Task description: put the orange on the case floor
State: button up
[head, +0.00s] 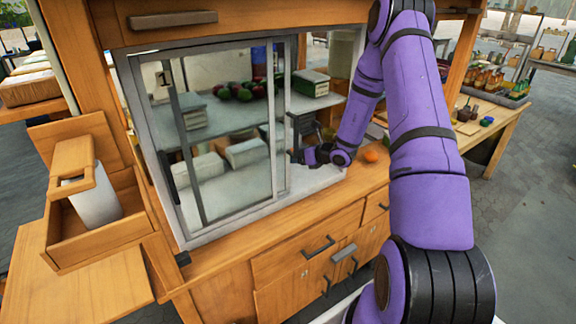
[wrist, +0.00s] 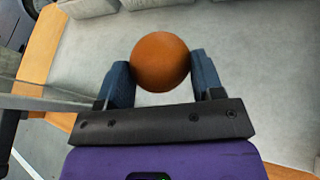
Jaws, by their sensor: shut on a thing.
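The orange (wrist: 160,60) is a round orange ball, held between the two blue fingertips of my gripper (wrist: 160,72) in the wrist view. The pale grey case floor (wrist: 250,60) lies below and beyond it; I cannot tell how high the orange is above it. In the head view my gripper (head: 297,156) reaches left into the open right side of the glass-fronted case, close to the sliding door's edge. The held orange is not clear there. The case floor (head: 318,178) shows in front of my wrist.
The sliding glass door (head: 235,140) covers the case's left part. Pale blocks (head: 245,152) lie on the floor behind it. A shelf above holds dark red and green fruit (head: 238,90). Another orange round thing (head: 371,155) sits right of my wrist. The floor's front is clear.

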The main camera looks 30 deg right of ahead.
jog(key=w+f, duration=0.1)
jog(key=w, duration=0.2)
jog(key=w+f, duration=0.1)
jog(key=w, duration=0.1)
jog(key=shift+w+f, duration=0.15)
jog(key=shift+f, duration=0.15)
jog(key=shift+a+f, duration=0.1)
jog(key=shift+f, duration=1.85)
jog(key=shift+w+f, duration=0.15)
jog(key=shift+f, duration=0.1)
jog(key=shift+f, duration=0.1)
jog(key=o, duration=1.1)
jog(key=shift+c, duration=0.2)
jog(key=v, duration=1.2)
